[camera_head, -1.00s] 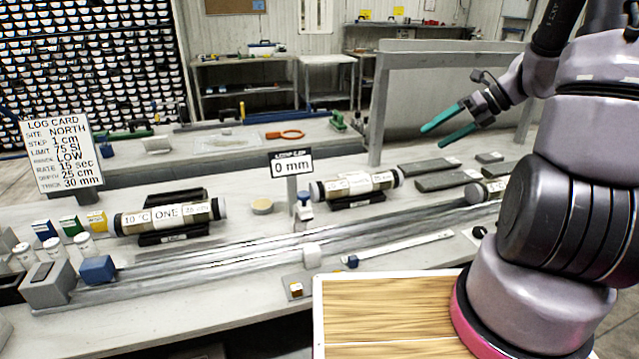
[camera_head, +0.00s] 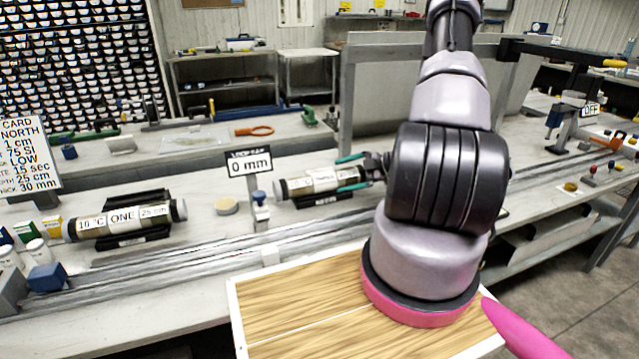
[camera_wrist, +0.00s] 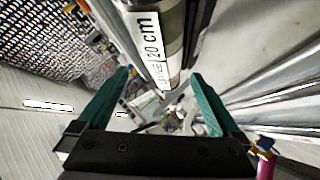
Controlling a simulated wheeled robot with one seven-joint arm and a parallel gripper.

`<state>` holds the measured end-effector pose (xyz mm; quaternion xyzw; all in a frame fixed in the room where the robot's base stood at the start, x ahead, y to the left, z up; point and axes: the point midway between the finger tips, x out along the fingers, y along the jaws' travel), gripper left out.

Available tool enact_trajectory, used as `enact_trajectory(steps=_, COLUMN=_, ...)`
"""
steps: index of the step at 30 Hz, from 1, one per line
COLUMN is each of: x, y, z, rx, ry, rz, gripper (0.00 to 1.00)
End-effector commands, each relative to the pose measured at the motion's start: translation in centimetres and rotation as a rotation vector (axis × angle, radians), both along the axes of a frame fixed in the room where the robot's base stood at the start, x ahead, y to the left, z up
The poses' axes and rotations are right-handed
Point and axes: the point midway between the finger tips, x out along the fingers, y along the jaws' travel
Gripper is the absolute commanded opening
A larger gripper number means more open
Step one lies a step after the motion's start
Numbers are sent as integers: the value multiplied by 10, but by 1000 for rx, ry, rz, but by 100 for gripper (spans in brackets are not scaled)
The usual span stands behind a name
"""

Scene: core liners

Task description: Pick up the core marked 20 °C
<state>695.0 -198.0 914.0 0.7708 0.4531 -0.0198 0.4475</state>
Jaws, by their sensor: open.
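The middle core (camera_head: 308,184), a pale labelled cylinder with dark ends, lies on a dark cradle (camera_head: 322,200). Its label is too small to read in the head view. In the wrist view the core (camera_wrist: 150,45) shows a label reading "20 cm"; I cannot read a temperature on it. My gripper (camera_head: 350,173) is open at this core's right end, its teal fingers on either side. The wrist view also shows my gripper (camera_wrist: 160,76) open, with the core ahead between the fingertips. I cannot tell whether they touch it. The left core (camera_head: 125,217) reads "10 °C ONE 25 cm".
A "0 mm" sign (camera_head: 249,162) stands left of the middle core. A round pale disc (camera_head: 227,206) lies between the cores. Metal rails (camera_head: 200,262) run in front of them. A wood-topped panel (camera_head: 300,300) is nearest me. A grey panel (camera_head: 380,90) stands behind.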

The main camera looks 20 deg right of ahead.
Motion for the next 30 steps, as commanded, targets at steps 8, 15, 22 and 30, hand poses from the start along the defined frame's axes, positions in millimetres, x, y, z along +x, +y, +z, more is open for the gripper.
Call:
enact_trajectory(steps=8, x=14, y=19, z=-13, rx=0, ry=-1, rz=5, gripper=100)
enact_trajectory(steps=15, x=32, y=40, z=-27, rx=-3, ry=-2, rz=2, gripper=100)
enact_trajectory(steps=22, x=34, y=42, z=-28, rx=-3, ry=-2, rz=2, gripper=100)
enact_trajectory(steps=30, x=34, y=42, z=-28, rx=-3, ry=-2, rz=2, gripper=12)
